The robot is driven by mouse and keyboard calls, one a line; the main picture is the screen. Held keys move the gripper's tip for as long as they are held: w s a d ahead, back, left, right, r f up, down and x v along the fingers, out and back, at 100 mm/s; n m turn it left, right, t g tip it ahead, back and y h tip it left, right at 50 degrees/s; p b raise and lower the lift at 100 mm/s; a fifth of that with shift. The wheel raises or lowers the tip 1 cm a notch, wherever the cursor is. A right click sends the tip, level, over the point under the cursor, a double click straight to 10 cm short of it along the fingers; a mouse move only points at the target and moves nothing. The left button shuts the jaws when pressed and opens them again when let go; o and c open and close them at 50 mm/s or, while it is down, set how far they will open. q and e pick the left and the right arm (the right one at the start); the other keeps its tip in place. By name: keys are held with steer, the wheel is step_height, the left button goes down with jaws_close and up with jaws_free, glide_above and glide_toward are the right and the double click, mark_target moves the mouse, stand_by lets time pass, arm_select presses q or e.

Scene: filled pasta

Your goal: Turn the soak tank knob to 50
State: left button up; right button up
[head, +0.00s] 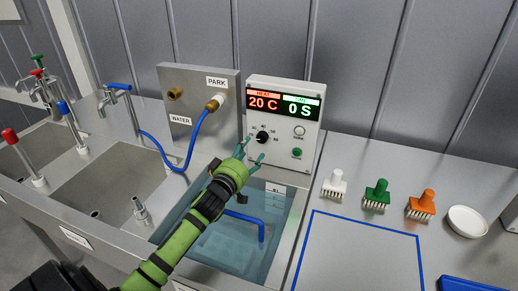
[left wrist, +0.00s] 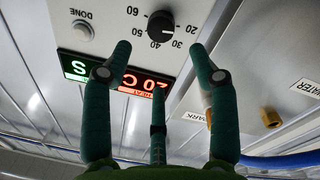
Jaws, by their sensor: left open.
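The soak tank knob (head: 262,137) is a small black dial on the white control box (head: 284,108). It also shows in the left wrist view (left wrist: 160,25), ringed by numbers from 20 to 60, with a white mark towards the 20 side. The heat display (head: 263,102) reads 20 C and the time display (head: 301,108) reads 0 S. My left gripper (head: 254,153) is open and empty, just in front of and below the knob in the head view. In the left wrist view its fingers (left wrist: 160,50) spread either side below the knob, apparently not touching it.
The water-filled tank (head: 281,216) lies under my left arm. A green button (head: 297,153) and a DONE button (head: 299,131) sit beside the knob. A blue hose (head: 185,157) runs at left. Several brushes and a white dish (head: 467,221) stand at right.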

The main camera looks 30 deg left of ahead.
mark_target(260, 140)
arm_select(q)
steer(key=w, duration=0.4)
steer(key=w+a+p, duration=0.1)
steer(key=w, duration=0.1)
steer(key=shift+w+f, duration=0.2)
steer(key=shift+w, duration=0.15)
steer(key=shift+w+a+f, duration=0.15)
steer(key=shift+w, duration=0.35)
steer(key=c, duration=1.2)
arm_select(e)
steer(key=shift+d+r, duration=0.2)
steer(key=shift+r, duration=0.2)
